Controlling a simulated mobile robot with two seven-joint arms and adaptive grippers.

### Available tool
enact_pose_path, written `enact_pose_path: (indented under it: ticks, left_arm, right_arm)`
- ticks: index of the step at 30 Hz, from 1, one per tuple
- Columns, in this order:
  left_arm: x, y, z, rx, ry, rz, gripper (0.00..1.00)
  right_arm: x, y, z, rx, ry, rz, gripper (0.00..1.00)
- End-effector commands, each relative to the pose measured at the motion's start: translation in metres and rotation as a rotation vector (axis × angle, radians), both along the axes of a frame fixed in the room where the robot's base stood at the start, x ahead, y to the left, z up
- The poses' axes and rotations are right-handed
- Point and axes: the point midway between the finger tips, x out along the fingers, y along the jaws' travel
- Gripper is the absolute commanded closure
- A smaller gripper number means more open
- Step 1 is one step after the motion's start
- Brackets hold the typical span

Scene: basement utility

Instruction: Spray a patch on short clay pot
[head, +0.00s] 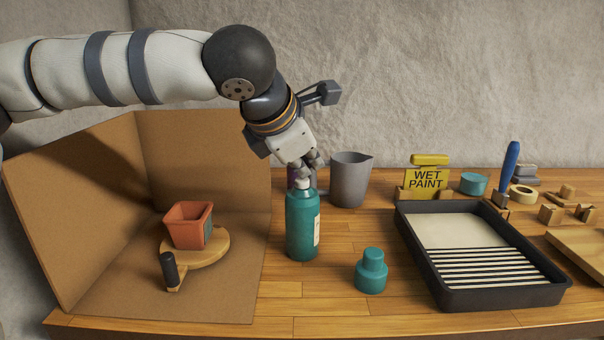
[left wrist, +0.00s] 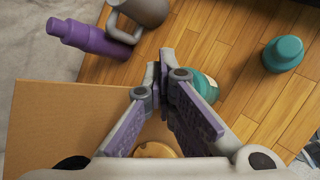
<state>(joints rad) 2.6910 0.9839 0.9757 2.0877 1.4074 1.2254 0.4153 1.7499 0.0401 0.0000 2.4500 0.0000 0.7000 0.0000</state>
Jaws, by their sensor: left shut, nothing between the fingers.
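The short clay pot (head: 186,227) is terracotta and square. It stands on a round wooden turntable (head: 222,243) with a dark handle, inside a cardboard booth; its right face looks darker. A teal spray can (head: 301,225) with a white nozzle stands upright on the bench just right of the booth. My left gripper (head: 311,166) is shut and empty, pointing down just above the can's nozzle; contact cannot be told. In the left wrist view, its fingers (left wrist: 160,75) partly hide the can (left wrist: 207,86). My right gripper is not in view.
A teal cap-like piece (head: 371,273) stands right of the can. A grey jug (head: 351,180) and a purple bottle (left wrist: 90,38) are behind it. A black paint tray (head: 500,296) and a yellow "WET PAINT" sign (head: 426,180) are to the right. Cardboard walls (head: 70,210) enclose the pot.

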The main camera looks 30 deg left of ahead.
Motion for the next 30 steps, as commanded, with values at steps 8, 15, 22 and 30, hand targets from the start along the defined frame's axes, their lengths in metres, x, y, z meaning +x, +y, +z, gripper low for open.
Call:
enact_pose_path:
  ticks: [8, 15, 22, 30]
  left_arm:
    - [0.0, 0.0, -0.012, 0.001, 0.009, 0.0, 1.0]
    - [0.0, 0.001, -0.012, 0.0, 0.014, 0.002, 1.0]
    - [0.0, 0.002, -0.009, -0.001, 0.014, 0.003, 1.0]
    - [0.001, 0.001, 0.015, 0.0, 0.008, 0.002, 1.0]
  right_arm:
    - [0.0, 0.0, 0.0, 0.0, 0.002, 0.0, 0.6]
    - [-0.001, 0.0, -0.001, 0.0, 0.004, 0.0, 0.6]
    - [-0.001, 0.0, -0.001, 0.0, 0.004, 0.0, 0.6]
    - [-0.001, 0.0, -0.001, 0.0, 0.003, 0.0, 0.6]
